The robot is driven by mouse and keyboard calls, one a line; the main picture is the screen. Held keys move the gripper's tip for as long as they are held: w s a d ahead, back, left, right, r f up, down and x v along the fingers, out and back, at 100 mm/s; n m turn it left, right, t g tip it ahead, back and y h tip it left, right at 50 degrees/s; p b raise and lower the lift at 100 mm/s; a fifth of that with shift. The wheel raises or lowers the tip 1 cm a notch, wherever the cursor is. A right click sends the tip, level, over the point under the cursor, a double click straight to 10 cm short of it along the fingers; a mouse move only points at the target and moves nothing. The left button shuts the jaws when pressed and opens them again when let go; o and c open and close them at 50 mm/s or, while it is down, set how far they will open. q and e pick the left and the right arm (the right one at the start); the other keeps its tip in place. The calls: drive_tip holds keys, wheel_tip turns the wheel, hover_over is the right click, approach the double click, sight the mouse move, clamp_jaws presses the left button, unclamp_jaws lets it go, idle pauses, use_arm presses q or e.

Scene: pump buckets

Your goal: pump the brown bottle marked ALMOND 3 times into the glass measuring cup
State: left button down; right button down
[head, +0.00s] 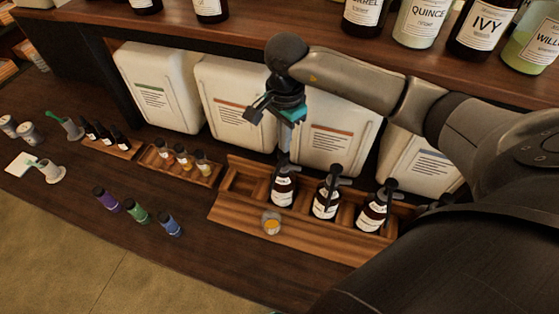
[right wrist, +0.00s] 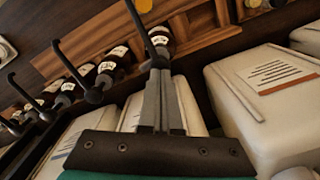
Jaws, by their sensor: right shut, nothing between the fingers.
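Three brown pump bottles with white labels and black pumps stand in a wooden rack in the head view: a left one (head: 283,191), a middle one (head: 326,200) and a right one (head: 373,214). Their labels are too small to read, so I cannot tell which says ALMOND. The small glass measuring cup (head: 271,224), with orange liquid, stands in front of the left bottle. My right gripper (head: 283,155) is shut and empty, pointing down over the left bottle's pump. In the right wrist view its fingertips (right wrist: 158,70) are at that bottle's (right wrist: 161,40) pump head; contact is unclear. My left gripper is not in view.
Large white jugs (head: 235,100) stand behind the rack (head: 240,216). A shelf with labelled bottles (head: 484,28) is above.

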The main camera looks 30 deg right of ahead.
drive_tip(key=shift+f, duration=0.15)
drive_tip(key=shift+f+b, duration=0.7)
drive_tip(key=shift+b, duration=0.1)
drive_tip(key=shift+f, duration=0.1)
drive_tip(key=shift+f+b, duration=0.7)
drive_tip(key=shift+b, duration=0.05)
drive_tip(key=shift+r, duration=0.15)
drive_tip(key=shift+r+p, duration=1)
drive_tip(key=shift+r, duration=0.3)
drive_tip(key=shift+f, duration=0.2)
